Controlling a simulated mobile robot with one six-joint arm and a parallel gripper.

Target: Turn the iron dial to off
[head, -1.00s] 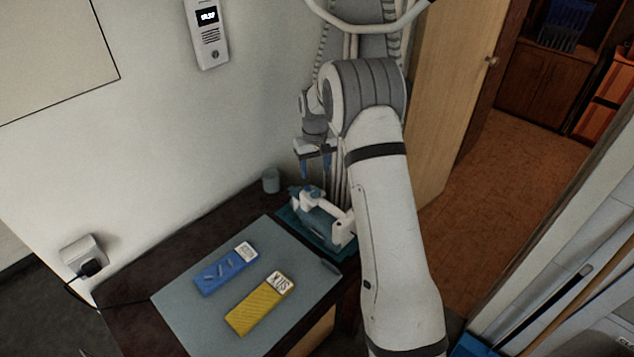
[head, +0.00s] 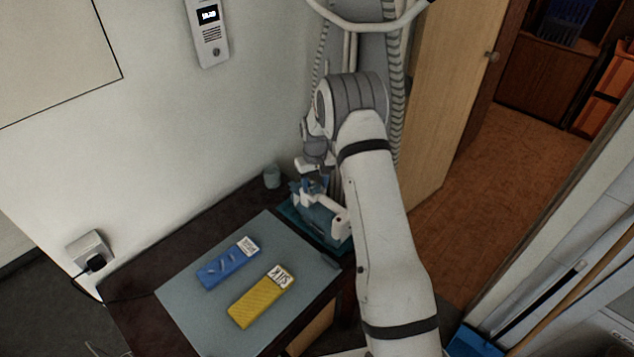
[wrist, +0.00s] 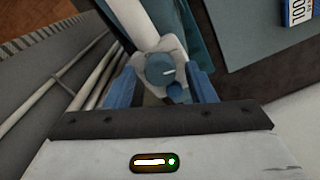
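The iron (head: 328,217) has a blue-grey body and a white handle, and stands on a teal base at the right back of the table. Its round blue-grey dial (wrist: 160,69), with a short white mark pointing right, shows in the wrist view on the white part of the iron. My gripper (wrist: 162,88) is open, with one blue finger to the left and one to the right of the dial. A gap shows on each side, so the fingers do not appear to touch it. In the head view my arm partly hides the gripper and iron.
A grey mat (head: 190,312) on the dark table carries a blue box (head: 226,268) and a yellow box (head: 257,302). A small grey cup (head: 272,177) stands by the wall. A plug and socket (head: 90,254) are at the left.

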